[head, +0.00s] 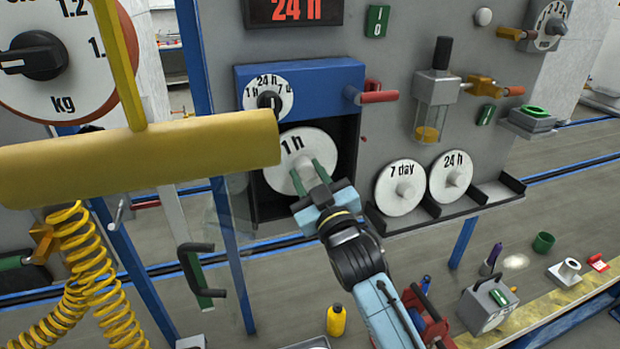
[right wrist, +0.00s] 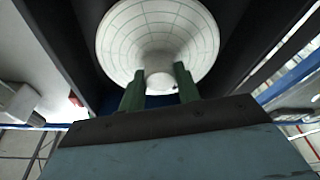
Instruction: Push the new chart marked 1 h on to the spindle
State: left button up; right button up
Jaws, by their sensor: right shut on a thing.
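The white round chart marked 1 h (head: 284,177) is in the dark recess of the blue recorder box (head: 335,74). In the right wrist view the chart (right wrist: 158,28) shows grid lines and a round hub (right wrist: 161,80) facing me. My right gripper (head: 309,178) has its green fingers on either side of that hub and is shut on it. It also shows in the right wrist view (right wrist: 160,88). The spindle is hidden behind the chart, so I cannot tell whether the chart touches it. My left gripper is not in view.
Charts marked 7 day (head: 388,203) and 24 h (head: 440,187) stand on a dark rack (head: 478,200) to the right. A selector dial (head: 252,97) and a red-handled lever (head: 380,97) are on the box. A yellow bar (head: 70,165) crosses the left foreground.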

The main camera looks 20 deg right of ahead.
jog(key=shift+w, duration=0.95)
jog(key=o, duration=1.1)
jog(key=shift+f, duration=0.1)
jog(key=b+v, duration=0.2)
jog(key=v, duration=1.1)
jog(key=shift+s, duration=0.2)
